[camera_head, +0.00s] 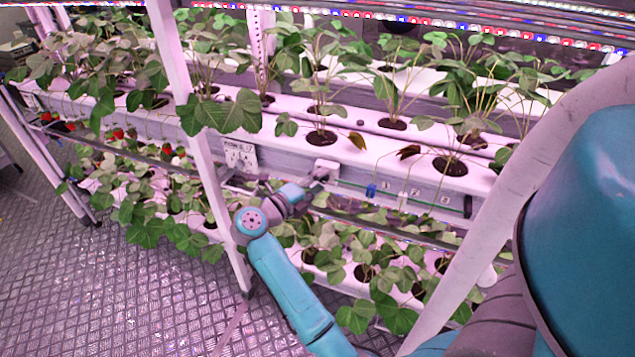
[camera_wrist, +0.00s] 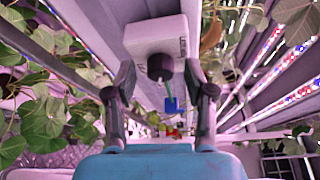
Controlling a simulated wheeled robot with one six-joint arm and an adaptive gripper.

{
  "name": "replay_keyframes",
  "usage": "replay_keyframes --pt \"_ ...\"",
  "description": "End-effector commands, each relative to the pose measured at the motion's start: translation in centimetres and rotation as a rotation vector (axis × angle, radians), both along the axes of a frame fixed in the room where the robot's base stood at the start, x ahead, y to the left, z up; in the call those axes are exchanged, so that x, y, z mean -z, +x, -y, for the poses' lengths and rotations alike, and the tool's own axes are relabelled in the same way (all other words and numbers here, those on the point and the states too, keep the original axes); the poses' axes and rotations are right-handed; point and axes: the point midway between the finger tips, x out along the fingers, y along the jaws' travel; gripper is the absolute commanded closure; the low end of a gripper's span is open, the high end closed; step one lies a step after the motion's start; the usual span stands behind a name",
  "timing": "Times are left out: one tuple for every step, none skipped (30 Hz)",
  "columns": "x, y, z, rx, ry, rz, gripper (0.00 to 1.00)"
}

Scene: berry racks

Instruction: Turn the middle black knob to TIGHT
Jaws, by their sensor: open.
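A black knob (camera_wrist: 160,67) sits on the underside or face of a white box (camera_wrist: 156,35) in the wrist view. The two fingers of my gripper (camera_wrist: 160,78) are spread on either side of the knob, with gaps between them and it. In the head view my gripper (camera_head: 318,178) is at the white box (camera_head: 325,165) on the front of the upper trough. The knob is hidden there, and its TIGHT mark cannot be read. I cannot tell from these views which knob is the middle one.
A green line runs along the trough front (camera_head: 440,187) past a blue clip (camera_head: 371,190) and a white clip (camera_head: 403,198). Strawberry plants hang over the trough and fill the lower tier (camera_head: 290,248). A white rack post (camera_head: 205,150) stands left of my arm.

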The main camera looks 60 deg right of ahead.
Motion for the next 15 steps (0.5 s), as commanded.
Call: replay_keyframes --pt "0.0 0.0 0.0 0.000 0.000 0.000 0.46" --pt "0.0 0.0 -0.1 0.000 0.000 0.000 0.46" --pt "0.0 0.1 -0.2 -0.001 0.000 0.000 0.46" --pt "0.0 0.1 -0.3 -0.001 0.000 0.000 0.46" --pt "-0.1 0.2 -0.6 -0.001 0.000 0.000 0.46" --pt "-0.1 0.4 -0.9 -0.002 0.000 0.000 0.46" --pt "-0.1 0.5 -1.3 -0.003 0.000 0.000 0.46" --pt "-0.1 0.7 -1.7 -0.004 -0.001 0.000 0.46" --pt "-0.1 0.9 -2.3 -0.004 0.000 0.000 0.46" --pt "-0.2 1.0 -2.9 -0.005 0.000 0.000 0.46" --pt "-0.2 1.2 -3.4 -0.005 -0.001 0.000 0.46" --pt "-0.3 1.5 -4.2 -0.005 -0.001 0.000 0.46" --pt "-0.3 1.7 -4.8 -0.005 -0.001 0.000 0.46" --pt "-0.3 1.9 -5.4 -0.006 0.000 0.000 0.46" --pt "-0.4 2.1 -6.2 -0.005 0.000 0.000 0.46"
